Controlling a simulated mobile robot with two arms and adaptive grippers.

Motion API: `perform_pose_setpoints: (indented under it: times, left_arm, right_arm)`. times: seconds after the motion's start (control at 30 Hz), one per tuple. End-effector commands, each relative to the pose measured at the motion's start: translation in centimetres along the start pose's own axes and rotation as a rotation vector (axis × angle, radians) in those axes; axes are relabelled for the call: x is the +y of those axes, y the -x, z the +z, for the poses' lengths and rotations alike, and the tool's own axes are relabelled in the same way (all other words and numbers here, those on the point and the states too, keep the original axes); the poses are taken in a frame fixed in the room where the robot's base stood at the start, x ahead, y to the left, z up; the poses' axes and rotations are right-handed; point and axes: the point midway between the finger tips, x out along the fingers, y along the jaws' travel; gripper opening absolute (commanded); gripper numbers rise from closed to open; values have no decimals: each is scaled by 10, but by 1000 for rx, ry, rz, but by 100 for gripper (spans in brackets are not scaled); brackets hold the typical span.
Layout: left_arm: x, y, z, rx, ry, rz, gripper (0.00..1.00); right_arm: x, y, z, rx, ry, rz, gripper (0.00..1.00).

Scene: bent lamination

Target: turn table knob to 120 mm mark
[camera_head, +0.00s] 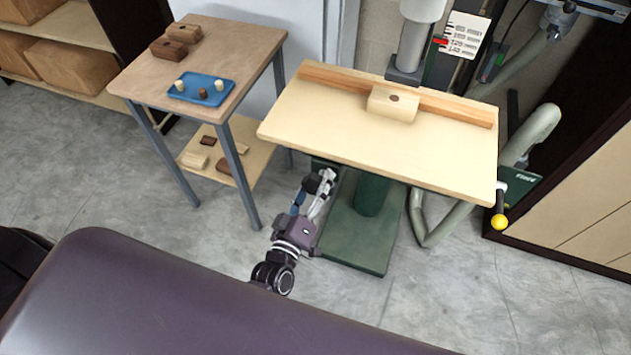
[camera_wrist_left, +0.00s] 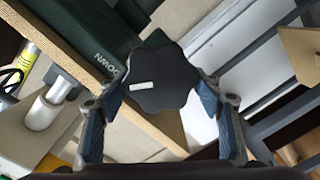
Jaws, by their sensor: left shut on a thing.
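A dark, lobed table knob (camera_wrist_left: 155,78) with a small white mark fills the middle of the left wrist view. My left gripper (camera_head: 322,182) is shut on it, with one blue-padded finger on each side. A white scale card (camera_head: 465,38) stands beside the column at the back. A red pointer (camera_head: 440,41) lies at its left edge, near the middle marks. The exact mark is too small to read. My right gripper is not in view.
A wooden block with a hole (camera_head: 393,110) sits against the fence (camera_head: 345,82) on the machine table. A lever with a yellow ball (camera_head: 499,222) hangs at the table's right corner. A side table (camera_head: 240,45) with a blue tray (camera_head: 222,94) stands at left.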

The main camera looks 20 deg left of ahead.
Motion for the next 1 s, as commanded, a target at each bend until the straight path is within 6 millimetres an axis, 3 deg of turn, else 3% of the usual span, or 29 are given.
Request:
perform_pose_setpoints:
  times: [0.03, 0.37, 0.4, 0.53, 1.0]
  left_arm:
    - [14, -5, -9, 25, -1, 27, 36]
    - [15, -5, -8, 24, 0, 28, 36]
    - [15, -5, -8, 24, 0, 28, 62]
    - [14, -5, -7, 22, 1, 26, 76]
    - [7, -2, -4, 13, 1, 14, 77]
  right_arm:
    - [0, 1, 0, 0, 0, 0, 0]
    - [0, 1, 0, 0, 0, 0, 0]
    - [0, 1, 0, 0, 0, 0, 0]
    - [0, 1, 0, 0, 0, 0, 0]
    - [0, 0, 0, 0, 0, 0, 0]
